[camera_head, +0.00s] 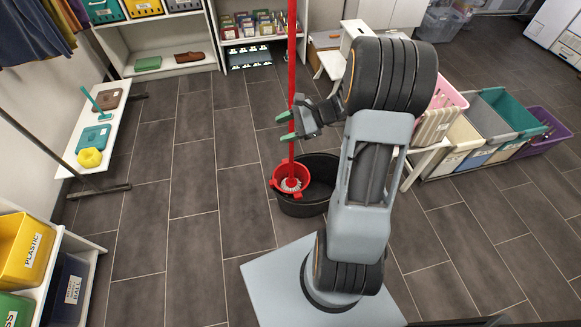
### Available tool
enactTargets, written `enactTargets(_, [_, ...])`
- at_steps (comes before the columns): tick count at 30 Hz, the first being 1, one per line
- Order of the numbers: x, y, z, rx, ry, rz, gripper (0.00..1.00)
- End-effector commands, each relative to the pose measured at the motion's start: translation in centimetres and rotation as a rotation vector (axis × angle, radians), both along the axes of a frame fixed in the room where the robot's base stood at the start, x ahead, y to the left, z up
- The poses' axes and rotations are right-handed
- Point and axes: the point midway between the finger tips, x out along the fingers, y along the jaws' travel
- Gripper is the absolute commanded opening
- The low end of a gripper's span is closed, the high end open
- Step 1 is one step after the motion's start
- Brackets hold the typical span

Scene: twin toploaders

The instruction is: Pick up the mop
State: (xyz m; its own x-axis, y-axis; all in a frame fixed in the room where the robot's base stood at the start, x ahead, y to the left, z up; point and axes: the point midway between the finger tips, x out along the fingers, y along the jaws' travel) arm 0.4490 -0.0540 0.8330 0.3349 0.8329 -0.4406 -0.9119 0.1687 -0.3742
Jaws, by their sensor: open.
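The mop is a tall red pole (291,80) standing nearly upright in the middle of the head camera view. Its lower end goes into a red wringer basket (275,181) at the rim of a black tub (302,209) on the floor, where a pale mop head (291,184) shows. The pole's top is out of frame. My gripper (284,127) is open, with its green-tipped fingers at the pole's height midway up. The pole appears between or just beside the fingers; I cannot tell whether they touch it. My arm hides part of the tub's right side.
A low white bench (118,118) with small items stands left. Shelves (160,45) line the back. Crates and bins (490,115) stand right, beside a pink basket (447,93). Yellow and dark bins (22,250) sit at lower left. The tiled floor (190,240) left of the tub is clear.

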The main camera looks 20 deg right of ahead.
Motion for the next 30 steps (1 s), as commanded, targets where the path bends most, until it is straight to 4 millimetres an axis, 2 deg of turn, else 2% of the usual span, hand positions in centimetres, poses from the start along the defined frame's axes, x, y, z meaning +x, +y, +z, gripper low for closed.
enactTargets(1, [1.2, -2.2, -3.6, 0.107, 0.031, -0.113, 0.54])
enactTargets(3, [2.6, -4.9, -6.1, 0.237, 0.05, -0.249, 0.54])
enactTargets(9, [4.5, -11.4, -11.6, 0.498, 0.058, -0.533, 0.54])
enactTargets(13, [4.7, -13.9, -13.6, 0.586, 0.05, -0.633, 0.54])
enactTargets(17, [5.8, -14.3, -14.5, 0.622, 0.046, -0.673, 0.54])
enactTargets(24, [9.3, -12.0, -14.5, 0.629, 0.045, -0.679, 0.54])
enactTargets(30, [11.3, -10.7, -14.5, 0.628, 0.045, -0.681, 0.54])
